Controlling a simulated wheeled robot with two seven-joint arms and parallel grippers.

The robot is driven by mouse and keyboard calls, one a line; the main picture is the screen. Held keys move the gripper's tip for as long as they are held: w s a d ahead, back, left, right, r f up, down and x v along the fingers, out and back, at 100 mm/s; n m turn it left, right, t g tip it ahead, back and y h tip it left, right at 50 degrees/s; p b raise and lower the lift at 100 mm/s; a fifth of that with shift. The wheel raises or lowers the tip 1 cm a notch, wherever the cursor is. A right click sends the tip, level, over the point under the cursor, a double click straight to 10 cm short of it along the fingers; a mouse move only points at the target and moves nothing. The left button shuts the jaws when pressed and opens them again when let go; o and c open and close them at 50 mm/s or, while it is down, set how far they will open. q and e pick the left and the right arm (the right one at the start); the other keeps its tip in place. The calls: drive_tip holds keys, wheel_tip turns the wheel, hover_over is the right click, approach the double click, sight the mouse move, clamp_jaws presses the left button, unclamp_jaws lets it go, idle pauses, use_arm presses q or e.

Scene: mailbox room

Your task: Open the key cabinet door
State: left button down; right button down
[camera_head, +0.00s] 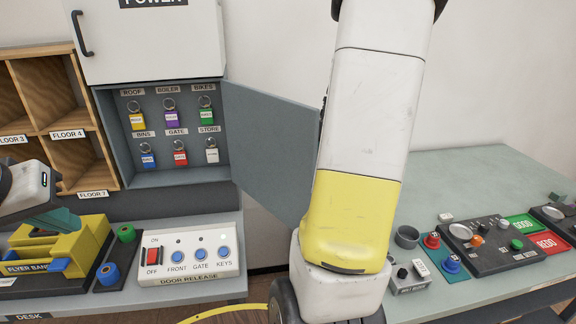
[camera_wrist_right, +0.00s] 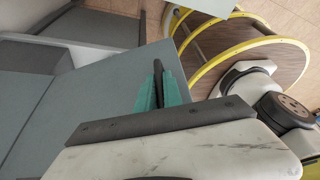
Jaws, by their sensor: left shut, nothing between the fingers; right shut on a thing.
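The key cabinet (camera_head: 165,177) stands open at the back left of the head view, with tagged keys hanging on labelled hooks inside. Its grey-blue door (camera_head: 265,145) is swung out to the right. My right arm covers the door's far edge and hides the right gripper in the head view. In the right wrist view, the teal fingers of my right gripper (camera_wrist_right: 159,92) are shut on the door's dark handle, beside the grey door panel (camera_wrist_right: 95,105). My left gripper (camera_head: 60,222) is shut and empty at the far left, over the yellow flyer bander.
A door release panel (camera_head: 188,252) and tape rolls (camera_head: 108,273) sit on the desk below the cabinet. Wooden pigeonholes (camera_head: 60,125) stand left. A power box (camera_head: 150,45) is above. A right-hand table (camera_head: 450,180) holds button panels; its back is clear.

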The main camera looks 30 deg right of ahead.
drive_tip(key=c, duration=1.5)
unclamp_jaws()
drive_tip(key=v, duration=0.7)
drive_tip(key=shift+d+r, duration=0.15)
drive_tip(key=shift+r, duration=0.2)
